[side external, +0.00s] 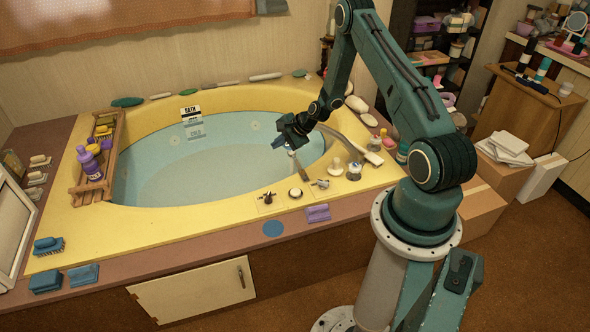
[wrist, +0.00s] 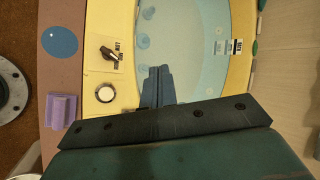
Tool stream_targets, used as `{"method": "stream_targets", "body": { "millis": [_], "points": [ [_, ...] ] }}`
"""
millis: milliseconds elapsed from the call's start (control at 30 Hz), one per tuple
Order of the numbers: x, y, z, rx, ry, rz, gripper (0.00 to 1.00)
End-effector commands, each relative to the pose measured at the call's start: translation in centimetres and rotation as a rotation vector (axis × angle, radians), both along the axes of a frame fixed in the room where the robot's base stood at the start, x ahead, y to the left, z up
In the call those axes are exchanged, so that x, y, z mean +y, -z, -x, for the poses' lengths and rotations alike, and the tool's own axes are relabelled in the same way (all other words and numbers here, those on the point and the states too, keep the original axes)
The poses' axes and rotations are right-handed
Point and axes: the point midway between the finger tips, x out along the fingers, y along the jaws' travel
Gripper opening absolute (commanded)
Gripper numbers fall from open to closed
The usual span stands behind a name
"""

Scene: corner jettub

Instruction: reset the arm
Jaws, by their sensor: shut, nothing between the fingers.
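My gripper (side external: 279,145) is held over the right end of the blue-lined tub (side external: 190,165), near its yellow rim (side external: 160,217). In the wrist view my gripper's fingers (wrist: 158,72) are together with nothing between them. They point over the tub's inside, close to the rim that bears a round white knob (wrist: 105,93) and a dark-handled control (wrist: 110,54). My arm reaches in from the right, bent at the elbow. Part of the rim behind my gripper is hidden by the arm.
A wooden rack (side external: 100,160) with bottles spans the tub's left end. A purple block (side external: 317,212) and a blue disc (side external: 273,228) lie on the front ledge. Bottles and small items crowd the right rim near my arm. The space above the tub's middle is clear.

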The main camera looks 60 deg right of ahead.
Motion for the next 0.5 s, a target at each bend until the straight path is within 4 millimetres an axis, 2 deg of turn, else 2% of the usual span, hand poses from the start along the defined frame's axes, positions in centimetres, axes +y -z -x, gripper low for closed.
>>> {"method": "stream_targets", "body": {
  "millis": [33, 200, 500],
  "points": [
    [0.5, -1.7, -0.6, 0.0, -0.043, 0.03, 0.0],
    [2.6, -6.3, -1.6, 0.018, -0.185, 0.122, 0.0],
    [6.8, -14.3, -2.0, 0.045, -0.42, 0.285, 0.0]
  ]
}}
